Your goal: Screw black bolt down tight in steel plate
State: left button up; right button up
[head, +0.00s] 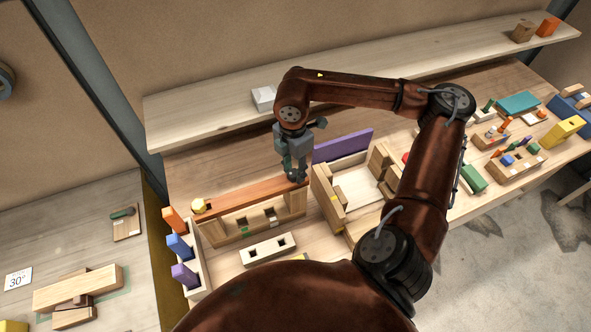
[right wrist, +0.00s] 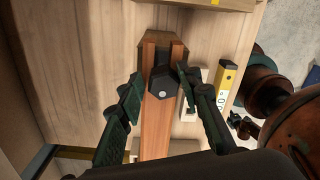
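A black bolt (right wrist: 162,82) with a hex-shaped outline and a small pale spot shows in the right wrist view, over the end of a reddish-brown wooden beam (right wrist: 156,136). The beam (head: 245,193) also shows in the head view. My right gripper (head: 297,178) is at the beam's right end. In the right wrist view its fingers (right wrist: 160,80) are spread on both sides of the bolt; the right fingertip is close to it, with a gap at the left one. I cannot make out the steel plate or the bolt's thread. My left gripper is not in view.
An open wooden box (head: 333,207) and a purple board (head: 343,145) stand close on the right. A shelf (head: 210,110) runs behind.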

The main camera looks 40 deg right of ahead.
jog(key=o, duration=0.4)
jog(key=shift+c, duration=0.2)
jog(key=shift+r, duration=0.1)
notch_tip(320, 180, up, 12)
jog(key=shift+w, duration=0.1)
dwell(0.3)
